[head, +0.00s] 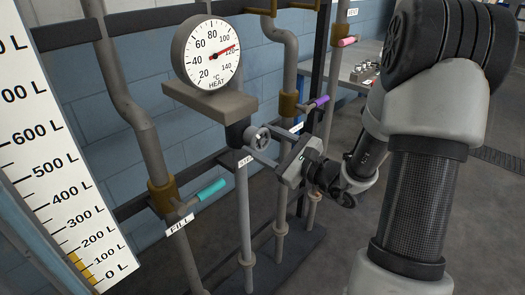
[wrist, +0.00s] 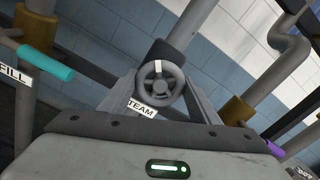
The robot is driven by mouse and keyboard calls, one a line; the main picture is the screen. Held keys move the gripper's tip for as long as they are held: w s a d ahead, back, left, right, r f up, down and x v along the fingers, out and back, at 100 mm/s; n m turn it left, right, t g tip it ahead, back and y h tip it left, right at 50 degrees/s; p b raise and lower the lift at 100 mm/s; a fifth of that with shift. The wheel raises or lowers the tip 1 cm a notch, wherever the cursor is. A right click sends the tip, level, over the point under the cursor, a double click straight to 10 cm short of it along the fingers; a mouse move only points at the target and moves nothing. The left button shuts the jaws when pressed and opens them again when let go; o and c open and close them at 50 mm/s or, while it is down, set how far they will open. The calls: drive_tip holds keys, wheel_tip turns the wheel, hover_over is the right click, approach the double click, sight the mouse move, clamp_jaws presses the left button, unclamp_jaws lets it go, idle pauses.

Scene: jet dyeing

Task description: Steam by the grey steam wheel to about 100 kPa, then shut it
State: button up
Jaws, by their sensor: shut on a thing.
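The grey steam wheel (head: 257,138) is on a thin vertical pipe below the heat dial. In the wrist view the wheel (wrist: 160,87) shows face-on with a white mark near its top. My gripper (head: 262,144) is shut on the wheel, one finger on each side of it. A partly hidden tag (wrist: 141,109) reading "TEAM" shows beside the wheel. I see no dial marked in kPa.
A fill valve with a teal handle (head: 209,189) stands left of the wheel. Valves with a purple handle (head: 320,101) and a pink handle (head: 346,41) stand on pipes to the right. A litre scale (head: 50,170) is at the far left. Open floor lies at the right.

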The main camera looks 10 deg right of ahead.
drive_tip(key=shift+f+n+b, duration=0.1)
drive_tip(key=shift+n+b, duration=0.9)
drive_tip(key=shift+b, duration=0.05)
drive_tip(key=o, duration=1)
drive_tip(key=shift+o, duration=0.2)
drive_tip(key=p+v, duration=0.1)
drive_tip(key=v, duration=1.6)
drive_tip(key=shift+s+d, duration=0.2)
drive_tip(key=shift+s, duration=0.05)
